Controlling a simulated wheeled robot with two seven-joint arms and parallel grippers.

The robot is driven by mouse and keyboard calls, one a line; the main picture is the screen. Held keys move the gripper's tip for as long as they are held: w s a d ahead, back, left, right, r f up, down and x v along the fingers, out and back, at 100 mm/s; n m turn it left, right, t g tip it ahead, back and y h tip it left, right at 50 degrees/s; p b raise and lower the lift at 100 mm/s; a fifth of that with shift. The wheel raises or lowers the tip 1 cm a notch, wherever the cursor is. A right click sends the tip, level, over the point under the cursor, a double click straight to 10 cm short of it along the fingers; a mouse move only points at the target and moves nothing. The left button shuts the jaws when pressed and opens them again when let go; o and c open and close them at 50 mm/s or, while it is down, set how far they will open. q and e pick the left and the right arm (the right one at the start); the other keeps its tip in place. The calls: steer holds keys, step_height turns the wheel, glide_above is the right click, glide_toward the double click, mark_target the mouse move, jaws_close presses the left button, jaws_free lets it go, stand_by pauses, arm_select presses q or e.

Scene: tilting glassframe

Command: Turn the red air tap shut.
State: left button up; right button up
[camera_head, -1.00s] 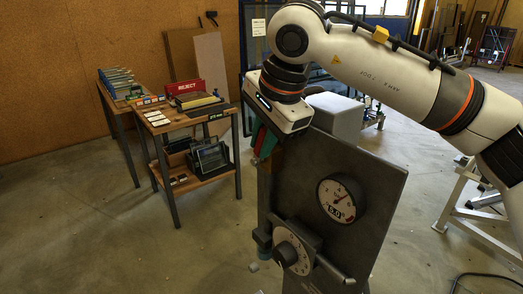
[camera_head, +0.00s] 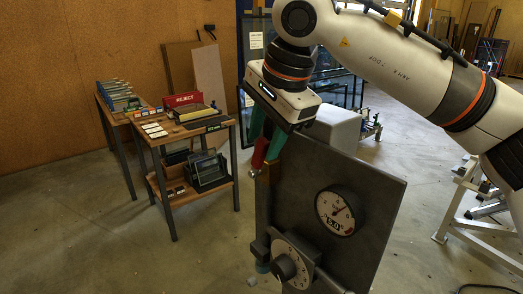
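The red air tap (camera_head: 260,154) stands on a brass fitting at the upper left edge of a dark upright panel (camera_head: 375,185). My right gripper (camera_head: 265,147) reaches down to it from above, its teal fingers pointing down. One finger shows to the left of the red handle and one to the right. Their tips are at the handle's height. The fingers partly cover the tap, so I cannot tell whether they touch or grip it. My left gripper is not in view.
The panel carries a round gauge (camera_head: 335,211) and a dial with a dark knob (camera_head: 285,266) below the tap. A grey box (camera_head: 333,130) stands behind the panel. A wooden workbench (camera_head: 180,130) with a red REJECT bin is at left. Open floor lies between.

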steer(key=v, duration=0.8)
steer(key=shift+r, duration=0.2)
steer(key=shift+s+d, duration=0.1)
